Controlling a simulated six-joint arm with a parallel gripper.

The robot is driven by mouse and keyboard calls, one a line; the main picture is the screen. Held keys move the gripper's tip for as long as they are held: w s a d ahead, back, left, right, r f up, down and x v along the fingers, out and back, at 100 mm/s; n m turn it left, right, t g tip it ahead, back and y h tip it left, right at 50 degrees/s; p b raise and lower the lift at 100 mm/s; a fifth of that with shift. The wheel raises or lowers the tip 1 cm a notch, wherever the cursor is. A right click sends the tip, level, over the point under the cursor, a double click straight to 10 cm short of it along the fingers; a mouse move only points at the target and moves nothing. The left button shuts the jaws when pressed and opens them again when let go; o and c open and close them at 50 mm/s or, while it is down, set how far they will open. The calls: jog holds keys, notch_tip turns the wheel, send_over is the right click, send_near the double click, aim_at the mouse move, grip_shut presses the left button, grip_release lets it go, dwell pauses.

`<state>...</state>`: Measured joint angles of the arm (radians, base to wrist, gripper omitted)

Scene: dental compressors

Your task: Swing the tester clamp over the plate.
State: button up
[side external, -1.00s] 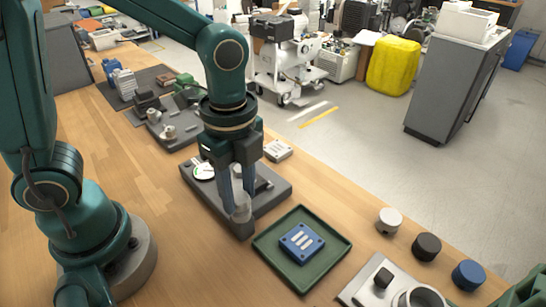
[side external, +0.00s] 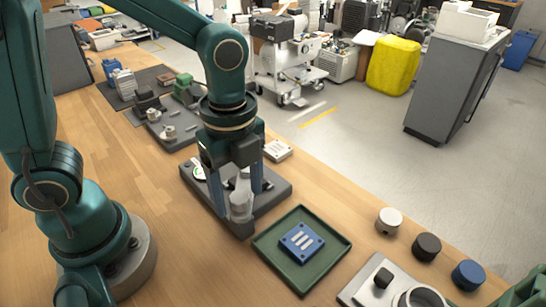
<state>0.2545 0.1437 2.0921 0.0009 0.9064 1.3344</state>
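The tester is a dark grey base (side external: 270,198) on the wooden bench, with a round white dial gauge (side external: 199,173) at its left end. A pale grey, partly see-through cylindrical part (side external: 241,207) stands at its front edge; I cannot tell whether this is the clamp. My gripper (side external: 236,200) points down over the tester, its two blue fingers spread apart on either side of this region. The fingers and wrist hide much of the tester's middle. A blue plate with pale slots (side external: 302,243) lies in a green tray (side external: 264,251) to the right of the tester.
A small pale slotted block (side external: 277,150) lies behind the tester. White (side external: 389,220), black (side external: 426,246) and blue (side external: 468,274) knobs stand at the right bench edge, near a grey fixture (side external: 372,290). Metal parts on a dark mat lie at back left. Bare wood is free in front.

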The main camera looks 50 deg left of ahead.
jog(key=shift+r, duration=2.6)
jog(key=shift+a+r, duration=0.1)
jog(key=s+a+r+n+t, duration=0.1)
jog(key=s+a+n+t, duration=0.1)
jog(key=n, duration=0.7)
jog(key=s+a+r+n+t, duration=0.1)
jog(key=s+a+n+t, duration=0.1)
jog(key=n, duration=0.7)
jog(key=shift+s+a+t, duration=0.35)
jog(key=shift+a+t, duration=0.3)
jog(key=shift+t, duration=0.15)
jog(key=shift+r, duration=0.1)
